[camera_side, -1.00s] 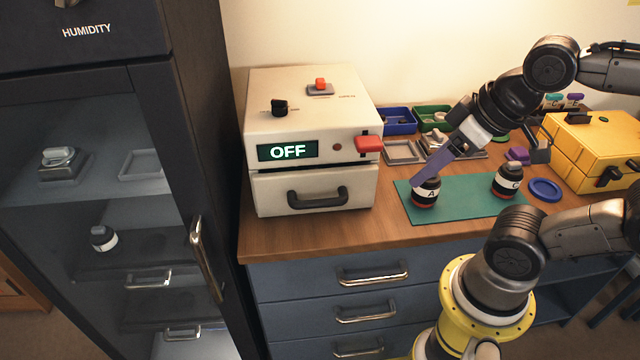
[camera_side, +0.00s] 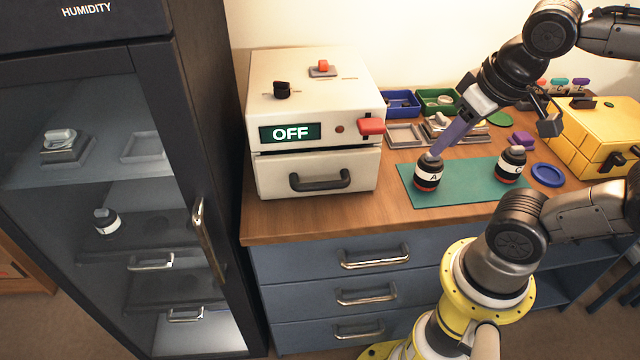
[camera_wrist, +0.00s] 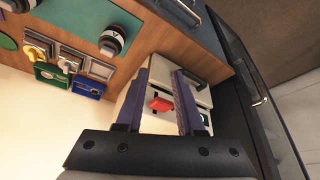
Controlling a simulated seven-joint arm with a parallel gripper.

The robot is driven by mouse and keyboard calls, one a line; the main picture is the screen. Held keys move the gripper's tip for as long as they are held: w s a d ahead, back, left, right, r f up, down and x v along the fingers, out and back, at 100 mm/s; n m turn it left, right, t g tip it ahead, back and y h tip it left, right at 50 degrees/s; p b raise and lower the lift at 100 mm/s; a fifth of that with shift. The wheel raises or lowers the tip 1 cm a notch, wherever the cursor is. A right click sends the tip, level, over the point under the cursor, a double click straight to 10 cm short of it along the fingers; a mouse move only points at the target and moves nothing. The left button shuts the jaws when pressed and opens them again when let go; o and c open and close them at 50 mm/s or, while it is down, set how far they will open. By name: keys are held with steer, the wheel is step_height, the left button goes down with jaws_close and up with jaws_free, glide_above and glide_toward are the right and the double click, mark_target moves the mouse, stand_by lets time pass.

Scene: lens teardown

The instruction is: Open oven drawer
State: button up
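The oven (camera_side: 316,102) is a cream box with a lit OFF display, a red lever on its right and knobs on top. Its drawer (camera_side: 275,178) is the lower front section with a dark bar handle (camera_side: 320,181), and it is shut. My gripper (camera_side: 437,151) has long purple fingers and hangs by jar A (camera_side: 428,174), right of the oven; contact cannot be told. In the wrist view my gripper (camera_wrist: 161,72) is open, its fingers apart and empty.
A second jar (camera_side: 510,165) stands on the green mat (camera_side: 460,194). Blue (camera_side: 401,103) and green bins and metal trays sit behind. A yellow case (camera_side: 590,125) is at right. The dark humidity cabinet (camera_side: 205,130) stands close left of the oven. Counter before the drawer is narrow.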

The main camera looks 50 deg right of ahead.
steer(key=w+d+m+g+h, duration=0.1)
steer(key=w+d+g+h, duration=0.1)
steer(key=w+g+h, duration=0.45)
steer(key=w+a+f+h, duration=0.1)
steer(key=w+a, duration=0.1)
steer(key=w, duration=0.1)
steer(key=w+a+f+n+t+h, duration=0.1)
steer(key=w+a, duration=0.1)
steer(key=w, duration=0.1)
steer(key=w+a+f+n+t+h, duration=0.1)
steer(key=w+a, duration=0.1)
steer(key=w, duration=0.1)
steer(key=shift+h, duration=0.25)
steer(key=n+t+h, duration=0.3)
steer(key=n+t, duration=0.3)
steer(key=n, duration=0.2)
glide_toward(319, 189)
steer(key=x, duration=1.1)
jaws_close()
